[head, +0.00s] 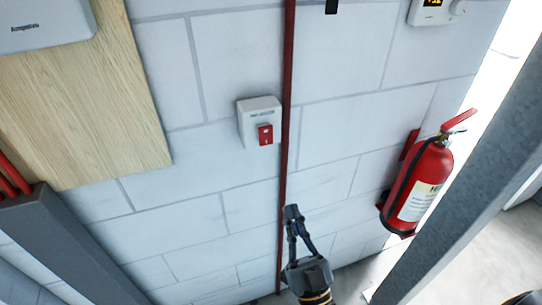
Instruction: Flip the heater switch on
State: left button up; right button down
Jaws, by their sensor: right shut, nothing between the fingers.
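The heater switch (260,121) is a small white box on the pale block wall, with dark lettering too small to read. A red rocker (265,135) sits at its lower right. I cannot tell from this view whether it is on or off. My right gripper (292,211) comes up from the bottom of the view, below and slightly right of the switch, apart from it. Its dark fingers are shut and hold nothing. My left gripper is not in view.
A dark red pipe (287,70) runs down the wall just right of the switch. A red fire extinguisher (419,187) hangs at the right. A wooden board (80,95) with a grey box (40,25) is at the left. A thermostat-like unit (436,10) is at top right.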

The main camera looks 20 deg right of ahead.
jog(key=p, duration=0.4)
send_near(266, 138)
notch_tip(266, 138, up, 5)
jog(key=w, duration=0.2)
jog(key=w+f+p, duration=0.1)
jog(key=w, duration=0.1)
jog(key=shift+w+f, duration=0.2)
jog(key=shift+w, duration=0.1)
